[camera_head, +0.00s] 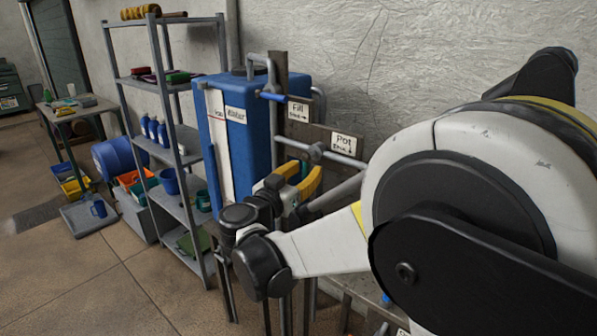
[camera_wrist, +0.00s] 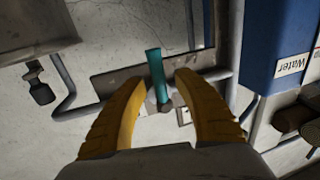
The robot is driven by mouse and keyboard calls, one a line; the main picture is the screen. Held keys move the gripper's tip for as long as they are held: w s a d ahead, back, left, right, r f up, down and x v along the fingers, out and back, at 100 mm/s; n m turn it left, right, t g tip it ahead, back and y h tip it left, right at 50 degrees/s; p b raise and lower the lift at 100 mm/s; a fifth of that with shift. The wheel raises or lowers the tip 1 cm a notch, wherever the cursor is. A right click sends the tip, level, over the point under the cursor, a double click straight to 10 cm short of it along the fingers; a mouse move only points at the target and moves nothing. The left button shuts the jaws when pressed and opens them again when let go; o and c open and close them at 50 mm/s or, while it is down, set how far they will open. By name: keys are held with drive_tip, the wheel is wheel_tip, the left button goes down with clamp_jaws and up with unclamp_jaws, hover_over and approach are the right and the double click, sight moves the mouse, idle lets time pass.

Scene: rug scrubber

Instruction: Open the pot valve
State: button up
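In the head view, a pipe valve (camera_head: 316,152) sits on the horizontal grey pipe left of the "Pot" label (camera_head: 343,144). Its handle cannot be made out there. My gripper (camera_head: 312,172) has yellow fingers and is just below that pipe. In the wrist view, a teal lever (camera_wrist: 155,66) on a valve body (camera_wrist: 163,104) shows between and beyond the two spread fingers of my gripper (camera_wrist: 158,78). The fingers are open and appear clear of the lever. No label by this lever is readable, so I cannot be sure which valve it is.
A blue water tank (camera_head: 258,125) stands behind my gripper, with a blue-handled valve (camera_head: 271,97) near the "Fill" label (camera_head: 298,112). A metal shelf (camera_head: 184,130) with bottles and bins stands to the left. Open floor (camera_head: 120,275) lies at the front left.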

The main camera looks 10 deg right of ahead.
drive_tip(key=shift+w+d, duration=0.15)
drive_tip(key=shift+w, duration=0.05)
clamp_jaws()
